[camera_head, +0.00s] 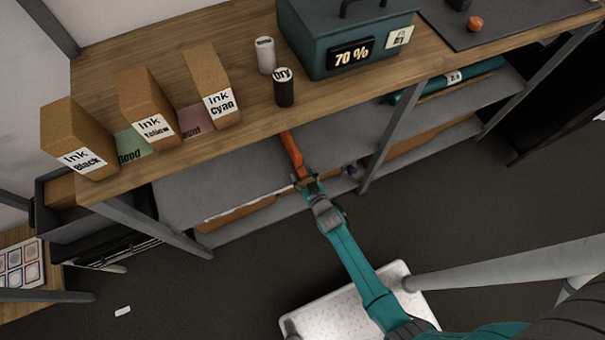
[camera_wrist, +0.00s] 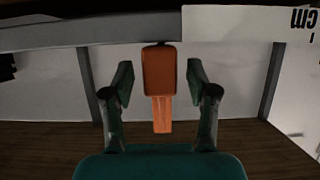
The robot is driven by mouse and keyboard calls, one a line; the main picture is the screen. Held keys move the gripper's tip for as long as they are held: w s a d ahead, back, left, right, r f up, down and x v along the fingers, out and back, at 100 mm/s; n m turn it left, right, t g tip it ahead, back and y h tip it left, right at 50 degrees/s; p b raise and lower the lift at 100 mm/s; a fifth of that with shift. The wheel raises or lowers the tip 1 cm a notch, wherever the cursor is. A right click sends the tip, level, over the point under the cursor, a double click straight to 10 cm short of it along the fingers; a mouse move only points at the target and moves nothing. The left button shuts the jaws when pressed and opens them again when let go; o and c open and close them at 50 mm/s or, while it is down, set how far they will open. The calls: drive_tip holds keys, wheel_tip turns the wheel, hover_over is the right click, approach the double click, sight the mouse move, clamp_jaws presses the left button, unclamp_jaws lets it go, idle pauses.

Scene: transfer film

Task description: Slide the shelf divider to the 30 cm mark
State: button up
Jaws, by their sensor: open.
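The orange shelf divider (camera_head: 291,151) stands at the lower shelf under the wooden top, with its upper end partly hidden by the top's edge. In the wrist view the orange divider (camera_wrist: 161,75) lies between the two fingers, with gaps on both sides. My gripper (camera_head: 304,181) is at the divider's near end, and its open fingers also show in the wrist view (camera_wrist: 160,82). A white label (camera_wrist: 250,24) with upside-down "cm" lettering is at the top right of the wrist view. The 30 cm mark cannot be read.
Ink boxes (camera_head: 76,143), a white can (camera_head: 265,55), a black "Dry" can (camera_head: 284,88) and a dark green "70 %" box (camera_head: 320,50) stand on the wooden top (camera_head: 240,125). A grey leg (camera_head: 390,135) rises right of the divider. The grey shelf (camera_head: 215,180) left of it looks clear.

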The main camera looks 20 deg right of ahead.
drive_tip(key=s, duration=1.3)
drive_tip(key=shift+s+r, duration=0.3)
drive_tip(key=s+r, duration=1.6)
drive_tip(key=s, duration=0.1)
drive_tip(key=s+r, duration=0.3)
drive_tip(key=r, duration=0.6)
drive_tip(key=s+r+t, duration=0.1)
drive_tip(key=s+r, duration=0.3)
drive_tip(key=r, duration=0.5)
drive_tip(key=shift+r, duration=0.2)
